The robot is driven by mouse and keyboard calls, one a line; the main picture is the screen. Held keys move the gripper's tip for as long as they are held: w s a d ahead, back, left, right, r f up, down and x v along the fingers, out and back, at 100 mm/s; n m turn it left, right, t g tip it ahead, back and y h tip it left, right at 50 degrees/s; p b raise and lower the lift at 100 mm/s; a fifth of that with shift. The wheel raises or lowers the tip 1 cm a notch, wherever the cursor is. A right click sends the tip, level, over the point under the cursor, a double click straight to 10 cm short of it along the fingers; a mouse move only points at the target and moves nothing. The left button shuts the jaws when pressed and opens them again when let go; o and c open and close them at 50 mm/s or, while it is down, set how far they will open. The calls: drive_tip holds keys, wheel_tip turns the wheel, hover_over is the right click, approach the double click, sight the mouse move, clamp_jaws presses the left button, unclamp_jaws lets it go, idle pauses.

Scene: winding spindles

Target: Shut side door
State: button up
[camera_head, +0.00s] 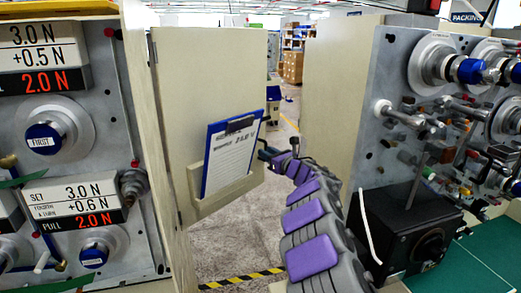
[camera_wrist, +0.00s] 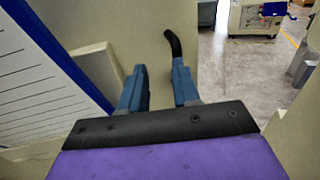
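The side door (camera_head: 190,85) is a beige panel that stands open, hinged at its left edge beside the left machine panel. A blue clipboard (camera_head: 232,150) with a white sheet sits in a holder on its face. My gripper (camera_head: 264,152) is at the door's free right edge, just right of the clipboard. In the wrist view my gripper (camera_wrist: 158,88) has its two blue fingers apart, with the beige door (camera_wrist: 115,25) behind them. A curved black piece (camera_wrist: 174,42) stands past the right finger; it looks like a handle. I cannot tell whether the fingers touch the door.
A panel with spindles and dials (camera_head: 440,65) stands at the right, with a black box (camera_head: 400,225) and green bench top (camera_head: 475,265) below it. Another dial panel (camera_head: 85,150) is at the left. Open floor (camera_head: 235,235) with striped tape lies between.

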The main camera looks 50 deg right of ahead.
sight(261, 145)
drive_tip(key=d, duration=0.1)
drive_tip(key=w+d, duration=0.1)
drive_tip(key=d, duration=0.1)
drive_tip(key=w+d+f, duration=0.1)
drive_tip(key=shift+w+d+f, duration=0.1)
drive_tip(key=shift+w+d, duration=0.15)
drive_tip(key=shift+d, duration=0.05)
drive_tip(key=shift+w+a, duration=0.1)
drive_tip(key=shift+w, duration=0.2)
drive_tip(key=shift+w+a+r, duration=0.2)
drive_tip(key=shift+a+r, duration=0.05)
drive_tip(key=shift+a, duration=0.4)
drive_tip(key=shift+w+a+r, duration=0.2)
drive_tip(key=shift+a+r, duration=0.05)
drive_tip(key=shift+a, duration=0.4)
drive_tip(key=shift+d+f, duration=0.3)
drive_tip(key=shift+d, duration=0.65)
drive_tip(key=shift+c, duration=0.5)
drive_tip(key=shift+d, duration=0.1)
drive_tip(key=shift+c, duration=0.8)
drive_tip(key=shift+a+r, duration=0.2)
drive_tip(key=shift+a, duration=0.5)
clamp_jaws()
drive_tip(key=shift+d, duration=0.25)
